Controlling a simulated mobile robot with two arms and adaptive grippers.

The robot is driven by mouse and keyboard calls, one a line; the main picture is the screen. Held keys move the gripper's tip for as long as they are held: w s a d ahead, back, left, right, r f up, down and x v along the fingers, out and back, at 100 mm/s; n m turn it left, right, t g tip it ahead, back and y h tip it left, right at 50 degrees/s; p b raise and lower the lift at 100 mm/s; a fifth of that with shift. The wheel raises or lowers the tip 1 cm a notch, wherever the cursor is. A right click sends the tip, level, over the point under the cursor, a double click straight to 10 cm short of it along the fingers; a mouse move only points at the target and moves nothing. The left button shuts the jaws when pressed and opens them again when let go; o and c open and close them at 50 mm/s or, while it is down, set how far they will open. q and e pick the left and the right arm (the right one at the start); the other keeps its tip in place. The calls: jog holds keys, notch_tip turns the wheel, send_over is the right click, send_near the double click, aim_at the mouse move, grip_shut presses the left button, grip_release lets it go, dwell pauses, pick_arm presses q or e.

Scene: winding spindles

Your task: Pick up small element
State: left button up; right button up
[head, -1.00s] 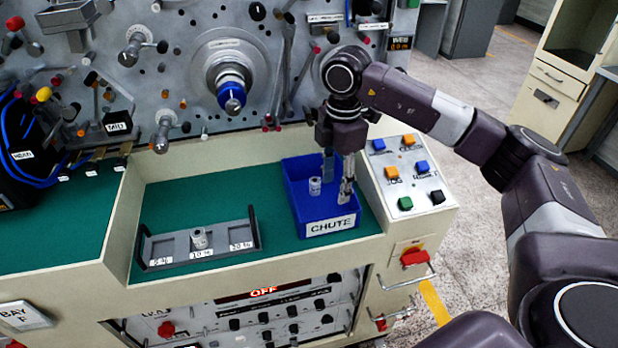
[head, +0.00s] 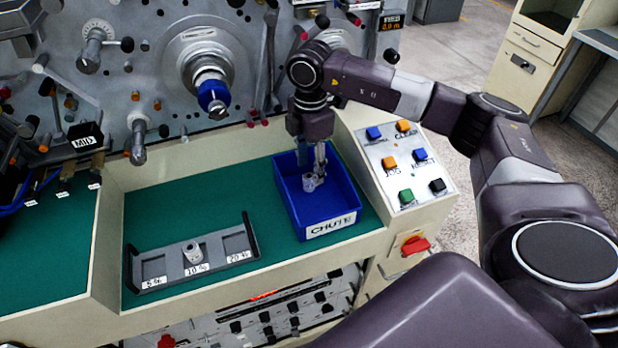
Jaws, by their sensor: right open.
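The small element (head: 309,184) is a short pale cylinder standing inside the blue chute bin (head: 330,226), toward its left back part. My right gripper (head: 311,166) reaches down into the bin from above, pointing downward and open. Its fingertips are right at the element; one pale finger shows at the element's right upper side. I cannot tell whether the fingers touch it. The other finger is largely dark against the bin. My left gripper is not in view.
A grey tray (head: 222,262) labelled 5, 10 and 20 % stands left of the bin, with a similar pale cylinder (head: 194,253) in its middle slot. A button panel (head: 408,170) borders the bin on the right. Levers and a spindle (head: 212,95) rise behind. Green bench is free between.

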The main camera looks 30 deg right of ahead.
aim_at(309, 176)
jog(key=f, duration=0.2)
jog(key=f+p, duration=0.1)
jog(key=shift+w+f, duration=0.2)
jog(key=shift+w, duration=0.1)
jog(key=shift+f, duration=0.1)
jog(key=c, duration=1)
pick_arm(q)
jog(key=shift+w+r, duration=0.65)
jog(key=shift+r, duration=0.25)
pick_arm(e)
grip_shut()
